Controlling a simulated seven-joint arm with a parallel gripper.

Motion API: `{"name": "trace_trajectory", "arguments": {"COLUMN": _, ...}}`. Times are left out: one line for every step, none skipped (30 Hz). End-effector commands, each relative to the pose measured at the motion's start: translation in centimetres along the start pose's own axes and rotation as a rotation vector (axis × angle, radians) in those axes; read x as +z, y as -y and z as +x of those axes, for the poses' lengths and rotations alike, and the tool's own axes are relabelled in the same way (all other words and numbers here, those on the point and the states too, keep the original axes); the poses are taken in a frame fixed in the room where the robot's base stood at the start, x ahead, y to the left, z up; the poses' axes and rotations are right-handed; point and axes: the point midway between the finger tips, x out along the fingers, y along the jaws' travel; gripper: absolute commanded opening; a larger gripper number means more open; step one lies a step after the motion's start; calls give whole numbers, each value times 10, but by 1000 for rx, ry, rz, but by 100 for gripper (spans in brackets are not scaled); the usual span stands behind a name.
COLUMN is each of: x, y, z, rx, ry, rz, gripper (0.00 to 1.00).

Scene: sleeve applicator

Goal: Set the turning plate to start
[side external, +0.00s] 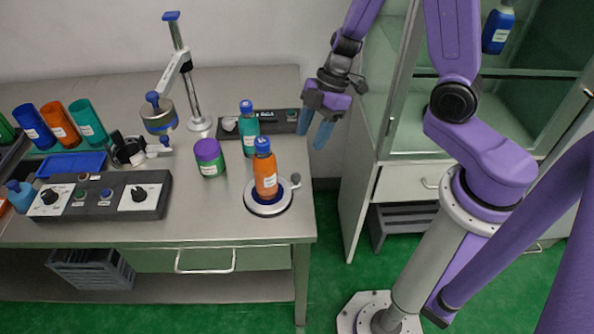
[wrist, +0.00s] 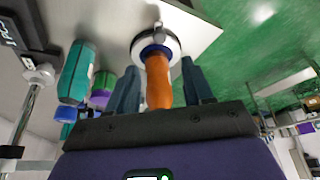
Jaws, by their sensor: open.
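The turning plate (side external: 283,206) is a round silver disc with a dark blue centre near the table's right front corner. My gripper (side external: 318,132) is open and empty, pointing down beyond the table's right edge, apart from the plate. In the wrist view its two fingers (wrist: 161,82) frame the bottle with gaps.
A teal bottle (side external: 249,130) and a purple-green jar (side external: 209,157) stand left of the plate. A dark panel (side external: 278,122) lies behind. A control box (side external: 103,196) sits front left, near a post stand (side external: 190,92). A glass cabinet (side external: 398,110) stands right of the table.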

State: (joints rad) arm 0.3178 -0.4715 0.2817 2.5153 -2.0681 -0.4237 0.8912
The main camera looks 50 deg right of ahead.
Motion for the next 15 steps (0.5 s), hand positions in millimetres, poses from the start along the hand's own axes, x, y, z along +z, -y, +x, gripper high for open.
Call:
{"name": "trace_trajectory", "arguments": {"x": 0, "y": 1, "z": 4, "rx": -4, "ry": -2, "rz": 0, "gripper": 51}}
{"name": "trace_trajectory", "arguments": {"x": -1, "y": 1, "z": 7, "rx": -4, "ry": -3, "rz": 1, "gripper": 51}}
{"name": "trace_trajectory", "arguments": {"x": -1, "y": 0, "z": 10, "rx": -4, "ry": -5, "rz": 1, "gripper": 51}}
{"name": "trace_trajectory", "arguments": {"x": -1, "y": 0, "z": 12, "rx": -4, "ry": -5, "rz": 0, "gripper": 51}}
{"name": "trace_trajectory", "arguments": {"x": -1, "y": 0, "z": 14, "rx": -4, "ry": -4, "rz": 0, "gripper": 51}}
{"name": "trace_trajectory", "arguments": {"x": -1, "y": 0, "z": 17, "rx": -4, "ry": -4, "rz": 0, "gripper": 51}}
{"name": "trace_trajectory", "arguments": {"x": -1, "y": 0, "z": 20, "rx": -4, "ry": -4, "rz": 0, "gripper": 51}}
{"name": "trace_trajectory", "arguments": {"x": -1, "y": 1, "z": 22, "rx": -4, "ry": -3, "rz": 1, "gripper": 51}}
{"name": "trace_trajectory", "arguments": {"x": 0, "y": 1, "z": 25, "rx": -4, "ry": -2, "rz": 1, "gripper": 51}}
{"name": "trace_trajectory", "arguments": {"x": 0, "y": 1, "z": 27, "rx": -4, "ry": 0, "rz": 1, "gripper": 51}}
{"name": "trace_trajectory", "arguments": {"x": 1, "y": 1, "z": 30, "rx": -4, "ry": 2, "rz": 0, "gripper": 51}}
{"name": "trace_trajectory", "arguments": {"x": 0, "y": 0, "z": 32, "rx": -3, "ry": 0, "rz": 1, "gripper": 51}}
{"name": "trace_trajectory", "arguments": {"x": 0, "y": 0, "z": 35, "rx": -3, "ry": -1, "rz": 1, "gripper": 51}}
{"name": "trace_trajectory", "arguments": {"x": 0, "y": 0, "z": 37, "rx": -3, "ry": -2, "rz": 0, "gripper": 51}}
{"name": "trace_trajectory", "arguments": {"x": -1, "y": 0, "z": 40, "rx": -3, "ry": -3, "rz": 0, "gripper": 51}}
